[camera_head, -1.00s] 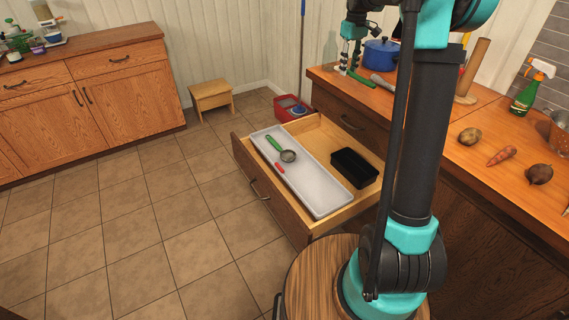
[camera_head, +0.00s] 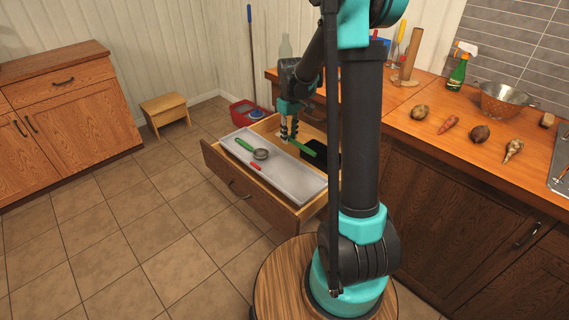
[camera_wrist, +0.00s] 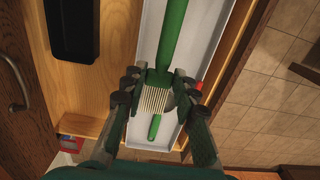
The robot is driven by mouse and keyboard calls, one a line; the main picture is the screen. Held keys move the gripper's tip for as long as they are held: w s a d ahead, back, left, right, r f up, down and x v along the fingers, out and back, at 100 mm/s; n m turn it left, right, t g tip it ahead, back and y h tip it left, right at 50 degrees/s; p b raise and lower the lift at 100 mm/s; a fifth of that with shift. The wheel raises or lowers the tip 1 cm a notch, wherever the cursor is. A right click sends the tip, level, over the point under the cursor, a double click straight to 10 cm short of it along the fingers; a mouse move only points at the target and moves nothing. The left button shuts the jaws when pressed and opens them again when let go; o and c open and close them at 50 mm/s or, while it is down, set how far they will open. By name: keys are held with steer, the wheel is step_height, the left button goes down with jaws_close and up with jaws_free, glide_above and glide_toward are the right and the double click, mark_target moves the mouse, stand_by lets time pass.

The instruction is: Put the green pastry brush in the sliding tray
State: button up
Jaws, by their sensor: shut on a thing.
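My gripper (camera_head: 289,132) is shut on the green pastry brush (camera_head: 302,147), holding it above the open drawer. In the wrist view the fingers (camera_wrist: 155,88) grip the brush near its pale bristles, and its green handle (camera_wrist: 173,35) points to the top of the picture. The long white sliding tray (camera_head: 296,184) lies in the drawer; in the wrist view the tray (camera_wrist: 208,35) is below the brush. A green-handled strainer (camera_head: 261,154) and a small red-handled item (camera_head: 255,166) lie in it. In the wrist view the brush partly hides the strainer.
A black bin (camera_head: 322,158) sits in the drawer (camera_head: 240,187), right of the tray and partly behind my arm. The counter (camera_head: 425,121) at right holds vegetables, a colander (camera_head: 506,103) and a spray bottle (camera_head: 458,72). The tray's near end is clear.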

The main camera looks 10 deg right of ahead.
mark_target(289, 168)
step_height(289, 168, down, 14)
steer(key=shift+r, duration=0.1)
stand_by(0.4)
steer(key=o, duration=0.8)
step_height(289, 168, up, 11)
steer(key=shift+s+r, duration=0.1)
steer(key=shift+r, duration=0.45)
steer(key=shift+s+d+r+m+t, duration=0.1)
steer(key=shift+s+d+m+t, duration=0.9)
steer(key=shift+s, duration=3.25)
steer(key=shift+s+d+r+m+t, duration=0.1)
steer(key=shift+s+d+m+t, duration=0.9)
steer(key=shift+s, duration=3.3)
steer(key=shift+s+d+m+t, duration=0.1)
steer(key=shift+s+d+m, duration=0.4)
steer(key=shift+s+m, duration=2.45)
